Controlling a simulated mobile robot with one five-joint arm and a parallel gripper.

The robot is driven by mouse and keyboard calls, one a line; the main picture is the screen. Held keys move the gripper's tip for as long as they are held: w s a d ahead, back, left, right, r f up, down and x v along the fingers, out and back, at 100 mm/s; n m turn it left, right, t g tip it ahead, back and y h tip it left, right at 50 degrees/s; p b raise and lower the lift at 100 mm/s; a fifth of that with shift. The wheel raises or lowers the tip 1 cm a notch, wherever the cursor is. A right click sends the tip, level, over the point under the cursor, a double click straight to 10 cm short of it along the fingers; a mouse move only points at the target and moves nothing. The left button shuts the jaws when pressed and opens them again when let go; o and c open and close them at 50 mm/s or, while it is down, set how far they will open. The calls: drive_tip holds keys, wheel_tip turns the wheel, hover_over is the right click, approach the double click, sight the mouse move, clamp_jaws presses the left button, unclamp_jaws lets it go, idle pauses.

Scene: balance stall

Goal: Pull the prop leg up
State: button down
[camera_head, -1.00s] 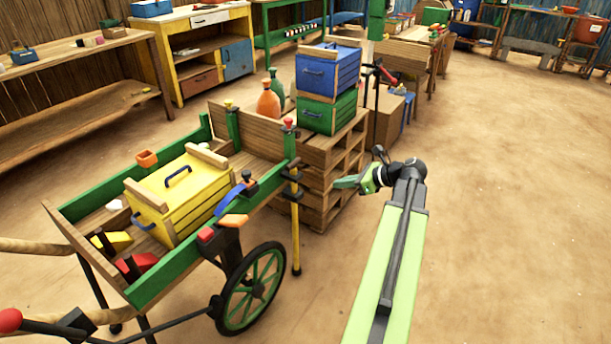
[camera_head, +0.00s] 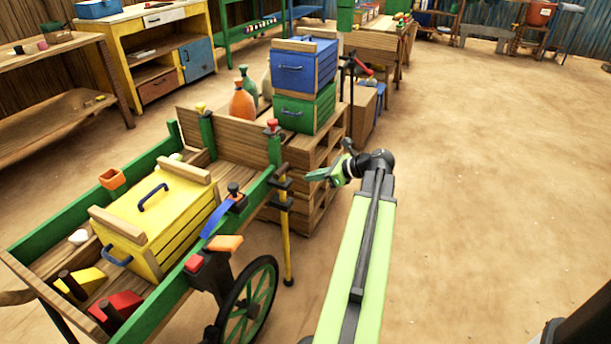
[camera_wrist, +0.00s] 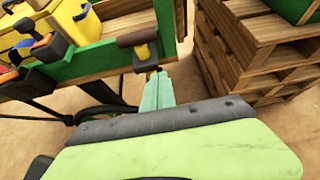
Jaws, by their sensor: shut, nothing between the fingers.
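The prop leg (camera_head: 287,244) is a thin yellow pole hanging upright at the right rear corner of the green-sided cart (camera_head: 155,307). Dark brackets (camera_head: 283,186) hold it to the cart, and its foot is at or near the ground. My gripper (camera_head: 312,175) is shut and empty, just right of the leg's upper part, apparently apart from it. In the wrist view my pale green fingers (camera_wrist: 157,90) point at the cart corner. A short yellow part, a dark bracket and a brown cylinder (camera_wrist: 137,37) lie just beyond them; the leg's lower part is not clear there.
A yellow crate (camera_head: 158,212) sits in the cart, whose spoked wheel (camera_head: 250,305) is left of my arm. A wooden pallet stack (camera_head: 318,160) bearing green and blue crates stands close behind my gripper. Open dirt floor lies to the right.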

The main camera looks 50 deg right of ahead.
drive_tip(key=f+b+x, duration=0.1)
drive_tip(key=b+x, duration=0.3)
drive_tip(key=x, duration=0.4)
drive_tip(key=shift+w+d+r+p, duration=0.1)
drive_tip(key=shift+w+r+p, duration=0.05)
drive_tip(key=shift+r+p, duration=1.05)
drive_tip(key=shift+w+r+p, duration=0.15)
drive_tip(key=shift+r+p, duration=0.9)
drive_tip(key=shift+r, duration=0.15)
wheel_tip(320, 180, up, 11)
drive_tip(key=p, duration=1)
drive_tip(key=shift+p, duration=0.4)
drive_tip(key=shift+w+f, duration=0.1)
drive_tip(key=shift+f, duration=0.05)
